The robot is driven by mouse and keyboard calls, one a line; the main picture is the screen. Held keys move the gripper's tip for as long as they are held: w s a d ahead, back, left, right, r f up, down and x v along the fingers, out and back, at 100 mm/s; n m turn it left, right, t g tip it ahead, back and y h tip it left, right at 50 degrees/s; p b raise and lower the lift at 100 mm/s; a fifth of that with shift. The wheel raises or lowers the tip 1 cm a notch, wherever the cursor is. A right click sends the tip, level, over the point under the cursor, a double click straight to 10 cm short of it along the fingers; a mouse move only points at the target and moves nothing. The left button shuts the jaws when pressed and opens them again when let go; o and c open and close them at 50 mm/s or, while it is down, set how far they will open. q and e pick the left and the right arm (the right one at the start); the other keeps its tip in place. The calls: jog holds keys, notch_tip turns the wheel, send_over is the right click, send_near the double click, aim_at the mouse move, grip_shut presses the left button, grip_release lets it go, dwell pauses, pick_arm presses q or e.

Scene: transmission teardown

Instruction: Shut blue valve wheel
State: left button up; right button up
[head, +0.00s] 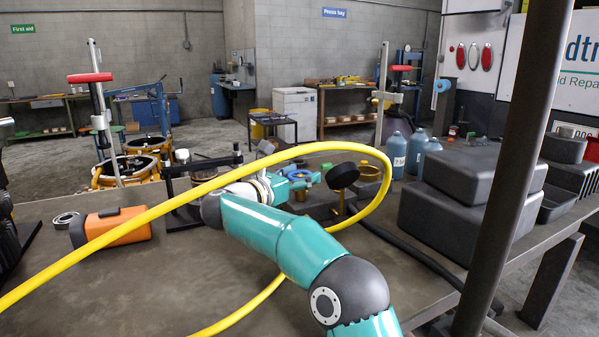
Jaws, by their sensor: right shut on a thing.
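The blue valve wheel (299,174) is on the bench, low among dark and brass fittings, partly hidden by my right gripper. My right arm reaches in from the lower right, and its teal right gripper (303,181) is at the wheel, shut on it. The fingertips are small here, so the exact grip on the rim is hard to make out. My left gripper is not in view.
A yellow hose (160,212) loops over my right arm. A black round gauge (342,175) stands right of the wheel. Dark cases (440,218) and a post (508,165) stand at right. An orange tool (112,226) lies at left; the front left bench is mostly clear.

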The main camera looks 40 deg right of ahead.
jog(key=shift+w+r+m+g+p, duration=0.1)
jog(key=shift+m+g+p, duration=1.3)
jog(key=shift+g, duration=0.6)
jog(key=o, duration=0.8)
jog(key=shift+o, duration=0.4)
jog(key=w+a, duration=0.1)
jog(key=a, duration=1.1)
jog(key=shift+w, duration=0.3)
